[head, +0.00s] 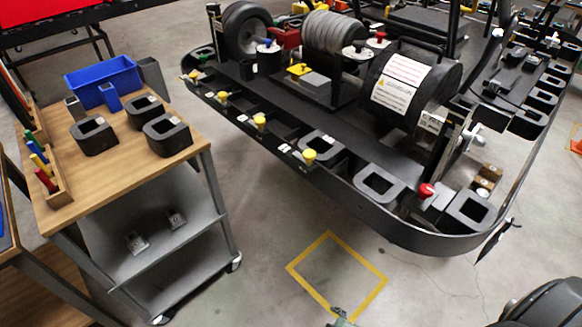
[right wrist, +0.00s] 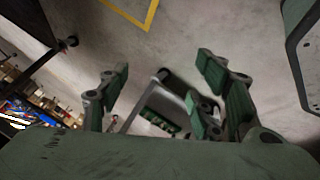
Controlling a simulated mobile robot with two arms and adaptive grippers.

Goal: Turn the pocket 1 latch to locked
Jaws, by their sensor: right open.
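The black kart frame (head: 345,190) has a row of pockets along its near side. Yellow-topped latch knobs stand beside them, one near the middle (head: 309,156), others further left (head: 259,121) and (head: 223,97). A red knob (head: 427,190) stands near the right end. The pocket numbers are too small to read, so I cannot tell which latch is pocket 1's. My right gripper (right wrist: 163,72) is open and empty in the right wrist view, over the floor and away from any latch. A small green-grey tip, likely mine, shows at the bottom of the head view. My left gripper is not in view.
A wooden-topped cart (head: 120,160) on the left holds black blocks, a blue bin (head: 104,80) and coloured pegs. A yellow square (head: 337,276) marks the bare floor before the kart. The floor between cart and kart is clear.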

